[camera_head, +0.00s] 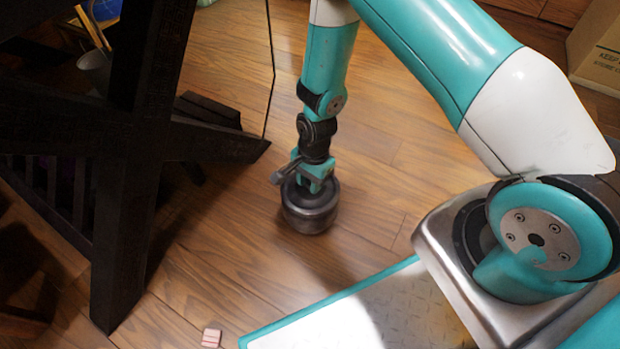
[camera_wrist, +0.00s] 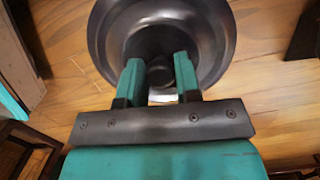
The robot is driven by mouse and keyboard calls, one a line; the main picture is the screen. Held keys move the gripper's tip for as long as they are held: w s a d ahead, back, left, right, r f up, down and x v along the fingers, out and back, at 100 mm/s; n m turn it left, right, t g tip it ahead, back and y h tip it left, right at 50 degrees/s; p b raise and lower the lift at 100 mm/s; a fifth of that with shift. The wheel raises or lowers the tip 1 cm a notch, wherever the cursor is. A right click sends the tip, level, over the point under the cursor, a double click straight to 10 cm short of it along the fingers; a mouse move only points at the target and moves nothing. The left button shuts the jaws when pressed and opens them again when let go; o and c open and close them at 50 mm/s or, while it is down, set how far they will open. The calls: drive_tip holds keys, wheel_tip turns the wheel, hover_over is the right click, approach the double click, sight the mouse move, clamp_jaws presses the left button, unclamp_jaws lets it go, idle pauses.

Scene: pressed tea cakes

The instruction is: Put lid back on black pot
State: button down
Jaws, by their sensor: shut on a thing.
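A round black pot (camera_head: 310,218) stands upright on the wooden floor in the head view, directly under my gripper (camera_head: 311,184). In the wrist view, a dark round lid (camera_wrist: 165,20) with a small knob fills the top middle. My gripper (camera_wrist: 160,72) points down with one teal finger on each side of the knob and is shut on it. The lid lies at the top of the pot. I cannot tell whether it is fully seated or slightly above the rim, as my fingers and the steep angle hide the seam.
A black wooden frame with crossed beams (camera_head: 120,200) stands to the left. A small pale pink-striped block (camera_head: 211,338) lies on the floor at the bottom. A cardboard box (camera_head: 600,50) stands at the upper right. The floor around the pot is clear.

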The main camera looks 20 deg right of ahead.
drive_tip(key=shift+c, duration=1.3)
unclamp_jaws()
wheel_tip(320, 180, up, 7)
drive_tip(key=p, duration=0.7)
drive_tip(key=shift+c, duration=0.2)
clamp_jaws()
idle(0.5)
